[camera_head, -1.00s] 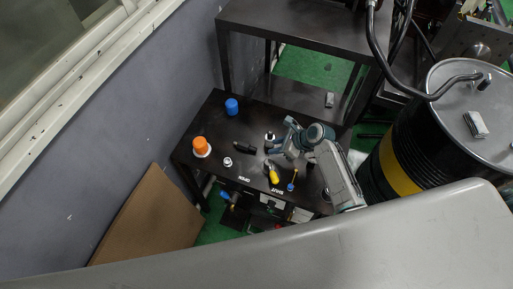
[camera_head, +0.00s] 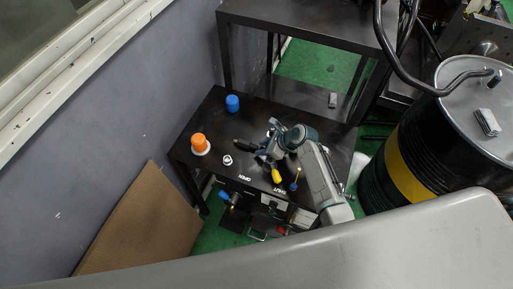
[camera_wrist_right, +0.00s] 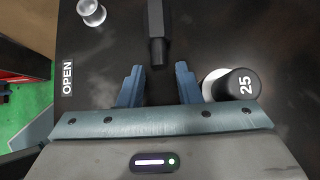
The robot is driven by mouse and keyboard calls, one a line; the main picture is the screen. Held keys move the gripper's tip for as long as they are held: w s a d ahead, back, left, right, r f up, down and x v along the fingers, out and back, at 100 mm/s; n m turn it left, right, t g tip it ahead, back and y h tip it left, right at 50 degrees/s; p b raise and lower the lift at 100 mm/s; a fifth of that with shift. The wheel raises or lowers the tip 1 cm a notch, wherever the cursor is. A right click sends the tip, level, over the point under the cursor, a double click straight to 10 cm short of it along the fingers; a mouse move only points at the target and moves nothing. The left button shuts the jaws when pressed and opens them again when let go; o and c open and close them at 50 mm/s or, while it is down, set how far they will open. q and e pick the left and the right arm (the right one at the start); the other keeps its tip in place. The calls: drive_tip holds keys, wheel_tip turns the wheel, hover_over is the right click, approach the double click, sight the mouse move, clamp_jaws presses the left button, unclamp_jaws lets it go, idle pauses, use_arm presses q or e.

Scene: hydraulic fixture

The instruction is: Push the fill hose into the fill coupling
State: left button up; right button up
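A black, stepped, rod-like piece (camera_head: 243,143), which may be the fill hose end, lies on the dark table. In the right wrist view it (camera_wrist_right: 157,25) lies straight ahead, its narrow end near the gap between my fingertips. A small silver fitting (camera_head: 227,160), perhaps the fill coupling, stands to its left; it also shows in the right wrist view (camera_wrist_right: 91,12). My right gripper (camera_head: 262,152) is over the table beside the black piece. Its blue-grey fingers (camera_wrist_right: 158,82) are apart with nothing clearly between them. My left gripper is not in view.
A black cylinder marked 25 (camera_wrist_right: 238,85) stands close beside the right-hand finger. An orange cap (camera_head: 199,143), a blue cap (camera_head: 232,103) and a yellow-handled part (camera_head: 277,176) are on the table (camera_head: 211,118). A black drum (camera_head: 385,180) stands at the right.

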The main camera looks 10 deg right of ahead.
clamp_jaws()
drive_tip(key=shift+r+p, duration=0.45)
drive_tip(key=shift+p, duration=0.35)
idle(0.6)
drive_tip(key=shift+r, duration=0.1)
drive_tip(key=shift+r+p, duration=1.2)
drive_tip(key=shift+p, duration=0.35)
drive_tip(key=shift+r+p, duration=0.85)
drive_tip(key=shift+r, duration=0.35)
